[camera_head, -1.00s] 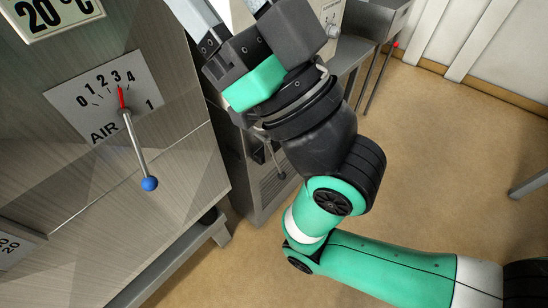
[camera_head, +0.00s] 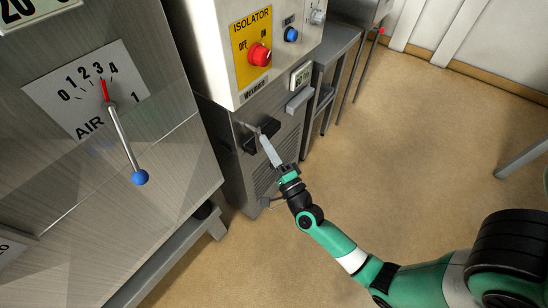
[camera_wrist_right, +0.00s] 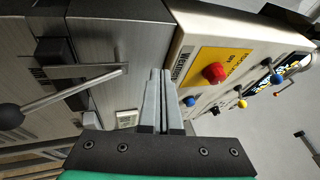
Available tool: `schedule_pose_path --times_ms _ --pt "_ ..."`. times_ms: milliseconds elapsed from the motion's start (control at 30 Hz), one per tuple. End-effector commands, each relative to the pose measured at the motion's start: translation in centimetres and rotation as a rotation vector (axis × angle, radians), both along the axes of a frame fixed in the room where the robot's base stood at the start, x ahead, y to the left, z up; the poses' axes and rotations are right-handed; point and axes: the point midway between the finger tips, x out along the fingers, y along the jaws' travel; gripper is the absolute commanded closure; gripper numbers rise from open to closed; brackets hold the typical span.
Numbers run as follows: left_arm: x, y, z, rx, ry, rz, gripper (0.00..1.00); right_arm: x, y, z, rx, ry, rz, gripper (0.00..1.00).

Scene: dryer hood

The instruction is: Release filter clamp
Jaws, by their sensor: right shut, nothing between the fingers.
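My right gripper (camera_head: 265,140) reaches towards the front of the lower steel cabinet, beside a black block (camera_head: 250,139). Its two grey fingers (camera_wrist_right: 160,74) are shut together with nothing between them. In the right wrist view the black block (camera_wrist_right: 52,50) sits on the steel front with a flat metal bar across it. Below it a thin rod (camera_wrist_right: 70,92) ends in a dark ball (camera_wrist_right: 10,116) at the left edge. No label marks the filter clamp, so I cannot tell for certain which part it is. My left gripper is out of view.
An isolator box with a red knob (camera_head: 259,54) and a blue button (camera_head: 291,34) stands above the lower cabinet. A steel machine with an air lever (camera_head: 123,140) and blue ball is at the left.

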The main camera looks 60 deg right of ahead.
Motion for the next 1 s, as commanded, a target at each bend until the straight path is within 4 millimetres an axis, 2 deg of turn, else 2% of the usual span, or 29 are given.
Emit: schedule_pose_path --times_ms 33,100,200,300,400,733,867,1000 --pt "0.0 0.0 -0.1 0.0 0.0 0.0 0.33 -2.1 -0.8 -3.8 0.037 0.073 -0.033 1.0" --pt "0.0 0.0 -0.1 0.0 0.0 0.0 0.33 -4.7 -1.5 -7.8 0.077 0.155 -0.069 1.0" --pt "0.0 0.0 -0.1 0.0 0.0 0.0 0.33 -8.0 -2.0 -11.4 0.111 0.234 -0.112 1.0" --pt "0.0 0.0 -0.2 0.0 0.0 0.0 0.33 -10.0 -2.3 -13.0 0.129 0.271 -0.143 1.0" --pt "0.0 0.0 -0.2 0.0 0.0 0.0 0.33 -10.6 -2.8 -13.2 0.134 0.276 -0.16 1.0" --pt "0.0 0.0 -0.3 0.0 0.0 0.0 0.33 -10.3 -2.9 -13.1 0.131 0.273 -0.159 1.0" --pt "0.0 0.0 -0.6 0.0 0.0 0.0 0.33 -9.3 -3.7 -13.1 0.131 0.272 -0.159 1.0" --pt "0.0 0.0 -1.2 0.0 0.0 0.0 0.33 -7.3 -5.4 -13.0 0.129 0.269 -0.16 1.0"
